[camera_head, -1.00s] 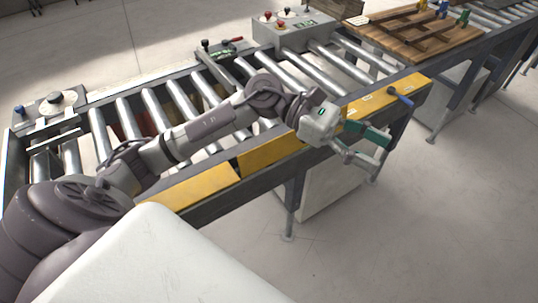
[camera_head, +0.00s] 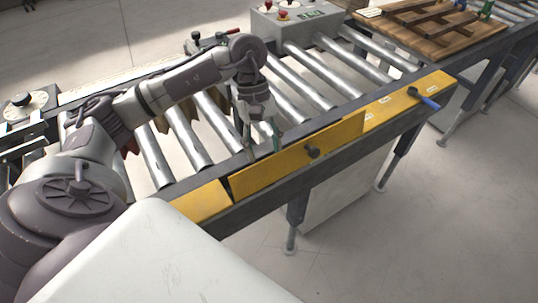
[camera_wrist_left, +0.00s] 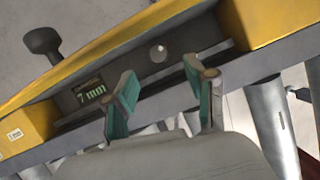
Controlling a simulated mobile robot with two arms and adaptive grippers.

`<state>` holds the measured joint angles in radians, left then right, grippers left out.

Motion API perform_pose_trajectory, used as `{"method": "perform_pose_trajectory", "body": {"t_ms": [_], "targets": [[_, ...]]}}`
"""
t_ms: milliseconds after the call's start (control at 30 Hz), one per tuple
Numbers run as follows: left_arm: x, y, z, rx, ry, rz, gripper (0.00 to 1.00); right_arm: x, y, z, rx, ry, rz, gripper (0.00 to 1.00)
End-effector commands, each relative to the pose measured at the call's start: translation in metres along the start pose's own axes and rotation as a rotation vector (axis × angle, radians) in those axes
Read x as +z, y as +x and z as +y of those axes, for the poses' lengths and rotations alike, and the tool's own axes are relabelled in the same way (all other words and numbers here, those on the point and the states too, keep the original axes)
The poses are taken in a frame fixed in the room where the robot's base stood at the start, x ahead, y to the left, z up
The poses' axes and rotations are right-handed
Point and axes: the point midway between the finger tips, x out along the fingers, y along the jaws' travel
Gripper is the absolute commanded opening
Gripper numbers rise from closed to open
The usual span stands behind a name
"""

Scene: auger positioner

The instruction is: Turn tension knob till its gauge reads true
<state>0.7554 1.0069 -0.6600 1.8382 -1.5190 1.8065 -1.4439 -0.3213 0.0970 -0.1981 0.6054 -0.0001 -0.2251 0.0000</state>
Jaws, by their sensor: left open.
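My left gripper (camera_head: 262,142) points down behind a yellow panel on the conveyor's front side rail, open and empty. In the left wrist view, its green-padded fingers (camera_wrist_left: 160,80) stand apart over a dark recess behind the panel. In the recess, a small gauge display (camera_wrist_left: 90,92) reads 7 mm; its smaller top line is unreadable. A round silvery knob (camera_wrist_left: 158,53) sits right of the display, just beyond the gap between the fingers, with no visible contact. A black knob (camera_head: 312,151) sticks out of the yellow panel (camera_head: 275,172); it also shows in the wrist view (camera_wrist_left: 42,42).
A blue-handled lever (camera_head: 424,97) sits on the rail to the right. A grey control box (camera_head: 298,22) with red knobs stands behind the rollers. A white dial (camera_head: 30,103) is at far left. A wooden pallet (camera_head: 425,22) lies on the far rollers. Floor before the rail is clear.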

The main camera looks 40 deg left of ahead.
Motion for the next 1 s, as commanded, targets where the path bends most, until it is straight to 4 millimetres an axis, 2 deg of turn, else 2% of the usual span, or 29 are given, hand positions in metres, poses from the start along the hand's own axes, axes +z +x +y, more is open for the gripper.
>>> {"method": "perform_pose_trajectory", "body": {"t_ms": [67, 133, 300, 400, 567, 800, 867, 1000], "targets": [[0.002, 0.017, -0.001, -0.005, 0.001, -0.004, 0.56, 0.003, -0.008, 0.000, 0.000, 0.001, -0.004, 0.54], [0.002, 0.031, -0.001, -0.005, 0.001, -0.005, 0.56, -0.003, -0.011, -0.001, -0.002, 0.002, 0.005, 0.54], [0.002, 0.059, 0.000, -0.002, 0.000, -0.004, 0.56, -0.038, -0.018, -0.011, -0.013, 0.009, 0.057, 0.54], [0.002, 0.070, 0.000, -0.001, 0.001, -0.003, 0.56, -0.048, -0.021, -0.014, -0.018, 0.010, 0.073, 0.54], [0.001, 0.078, 0.001, 0.002, 0.001, -0.002, 0.56, -0.043, -0.021, -0.014, -0.017, 0.009, 0.064, 0.54], [0.001, 0.079, 0.001, 0.002, 0.001, -0.001, 0.56, -0.025, -0.021, -0.013, -0.016, 0.005, 0.037, 0.54], [0.001, 0.079, 0.001, 0.001, 0.001, -0.001, 0.47, -0.023, -0.021, -0.011, -0.014, 0.004, 0.034, 0.54], [0.001, 0.079, 0.001, 0.001, 0.001, -0.001, 0.24, -0.022, -0.021, -0.009, -0.011, 0.003, 0.033, 0.54]]}}
